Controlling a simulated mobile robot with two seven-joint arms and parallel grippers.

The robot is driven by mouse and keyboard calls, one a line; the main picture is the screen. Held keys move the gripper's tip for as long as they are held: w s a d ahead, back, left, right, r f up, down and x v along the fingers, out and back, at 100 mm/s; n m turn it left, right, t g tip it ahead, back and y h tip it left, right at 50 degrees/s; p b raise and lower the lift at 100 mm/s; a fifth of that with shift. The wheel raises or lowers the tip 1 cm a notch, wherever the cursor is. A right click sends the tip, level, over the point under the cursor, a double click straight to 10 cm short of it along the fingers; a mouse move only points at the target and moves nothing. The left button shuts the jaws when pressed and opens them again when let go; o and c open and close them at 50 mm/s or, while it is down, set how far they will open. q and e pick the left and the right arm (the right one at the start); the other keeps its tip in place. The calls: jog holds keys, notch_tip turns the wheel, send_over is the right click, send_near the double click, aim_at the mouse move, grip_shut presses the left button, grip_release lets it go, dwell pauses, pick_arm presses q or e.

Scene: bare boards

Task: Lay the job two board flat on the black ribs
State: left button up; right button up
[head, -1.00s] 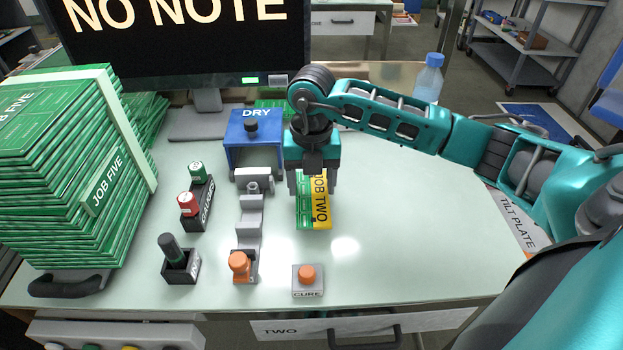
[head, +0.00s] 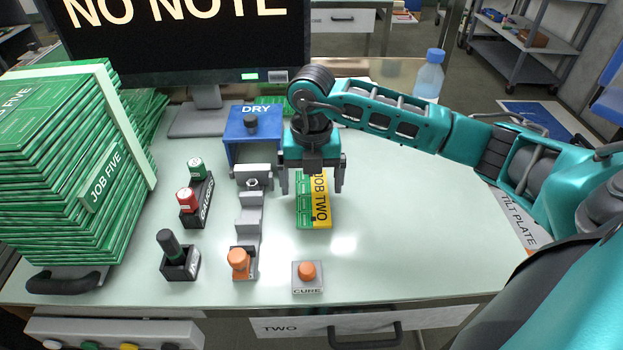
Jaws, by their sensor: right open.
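The job two board (head: 313,212), green with a yellow strip lettered JOB TWO, is on the pale bench top near the middle of the head view. My right gripper (head: 312,183) is over the board's far end, fingers pointing down. Its fingers are open, one on each side of the board, with a gap showing on both sides. The gripper hides the far end of the board. I cannot make out any black ribs, nor what lies under the board. My left gripper is not in view.
Left of the board stand a grey stepped piece (head: 249,222) and a blue DRY housing (head: 243,150). A CURE button (head: 307,272) sits in front. A tall stack of JOB FIVE boards (head: 65,190) fills the left. The bench right of the board is clear.

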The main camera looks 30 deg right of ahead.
notch_tip(320, 180, up, 13)
jog(key=shift+p, duration=0.45)
dwell(0.3)
notch_tip(320, 180, up, 13)
jog(key=p, duration=0.4)
jog(key=shift+f, duration=0.1)
dwell(0.6)
